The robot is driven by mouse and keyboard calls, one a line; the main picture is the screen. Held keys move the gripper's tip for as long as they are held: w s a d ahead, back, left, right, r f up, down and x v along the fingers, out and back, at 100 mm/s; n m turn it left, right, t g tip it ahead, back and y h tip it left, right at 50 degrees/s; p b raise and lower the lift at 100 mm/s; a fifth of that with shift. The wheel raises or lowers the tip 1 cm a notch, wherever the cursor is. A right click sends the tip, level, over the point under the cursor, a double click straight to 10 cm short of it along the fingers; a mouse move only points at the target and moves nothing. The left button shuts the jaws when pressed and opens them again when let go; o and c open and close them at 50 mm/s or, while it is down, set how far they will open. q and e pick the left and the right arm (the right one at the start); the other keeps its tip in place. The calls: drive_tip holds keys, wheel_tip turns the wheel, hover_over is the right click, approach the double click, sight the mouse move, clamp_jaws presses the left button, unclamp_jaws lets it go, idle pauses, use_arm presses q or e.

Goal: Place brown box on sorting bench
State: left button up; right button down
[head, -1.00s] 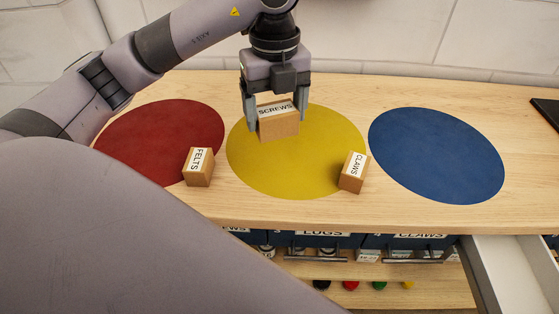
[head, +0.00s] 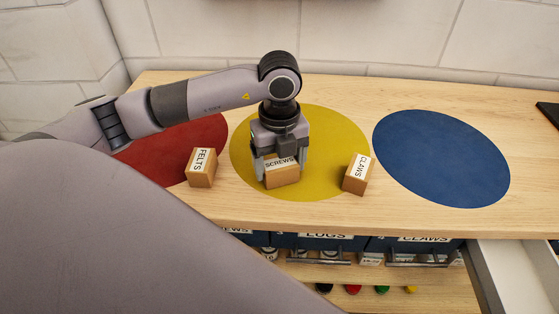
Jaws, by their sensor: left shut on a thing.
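My left gripper (head: 281,172) is shut on a brown box labelled SCREWS (head: 282,178). It holds the box from above, over the yellow circle of the wooden bench (head: 350,88). The box looks at or very near the bench surface; I cannot tell whether it touches. A second brown box, labelled FELTS (head: 201,169), stands to the left at the red circle's edge. A third brown box, labelled CLAWS (head: 356,175), stands at the right edge of the yellow circle. My right gripper is not in view.
The bench has a red circle (head: 165,150), a yellow circle (head: 315,125) and a clear blue circle (head: 440,160). Below the front edge are labelled blue bins (head: 330,243) on a shelf. An open white drawer (head: 500,275) juts out at lower right. A tiled wall stands behind.

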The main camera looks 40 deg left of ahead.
sight(279, 163)
use_arm(q)
drive_tip(key=shift+f, duration=0.1)
drive_tip(key=o, duration=1)
wheel_tip(279, 163, up, 12)
drive_tip(key=shift+r, duration=0.15)
drive_tip(key=shift+s, duration=0.1)
